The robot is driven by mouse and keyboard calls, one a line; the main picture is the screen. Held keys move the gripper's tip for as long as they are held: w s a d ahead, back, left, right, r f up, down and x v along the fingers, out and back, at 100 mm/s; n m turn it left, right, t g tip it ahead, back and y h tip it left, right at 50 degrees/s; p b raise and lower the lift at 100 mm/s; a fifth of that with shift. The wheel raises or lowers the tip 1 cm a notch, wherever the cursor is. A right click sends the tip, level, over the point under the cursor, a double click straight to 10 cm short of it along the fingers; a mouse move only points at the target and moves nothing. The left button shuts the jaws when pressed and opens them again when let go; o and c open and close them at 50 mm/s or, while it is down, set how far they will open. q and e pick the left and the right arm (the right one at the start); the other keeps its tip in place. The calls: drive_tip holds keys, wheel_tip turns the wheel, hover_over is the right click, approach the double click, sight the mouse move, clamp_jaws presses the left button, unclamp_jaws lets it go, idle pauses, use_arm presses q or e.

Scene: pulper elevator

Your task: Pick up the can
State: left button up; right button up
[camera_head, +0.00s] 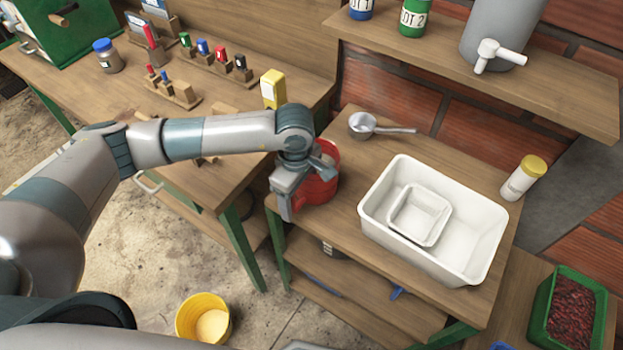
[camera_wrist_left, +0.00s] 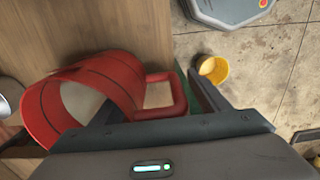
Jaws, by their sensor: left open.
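The can is a red cylinder with a side handle. It stands on the wooden bench near its left front corner, partly hidden behind my left gripper in the head view (camera_head: 322,188). In the left wrist view the red can (camera_wrist_left: 110,75) shows its open mouth and its squarish red handle (camera_wrist_left: 178,95). My left gripper (camera_head: 300,190) is open at the can. In the left wrist view its fingers (camera_wrist_left: 152,90) lie either side of the handle, one finger overlapping the can's mouth. I cannot tell whether they touch it. My right gripper is not in view.
A white tub (camera_head: 375,205) with a smaller tray inside stands right of the can. A metal scoop (camera_head: 364,124) lies behind it. A shelf (camera_head: 480,75) overhangs the bench's back. A yellow bucket (camera_head: 195,310) stands on the floor.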

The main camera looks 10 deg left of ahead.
use_arm(q)
clamp_jaws()
drive_tip(key=shift+w+r, duration=0.1)
drive_tip(key=shift+r, duration=0.05)
drive_tip(key=shift+r, duration=0.5)
drive_tip(key=shift+r+p, duration=1.55)
drive_tip(key=shift+r, duration=2.85)
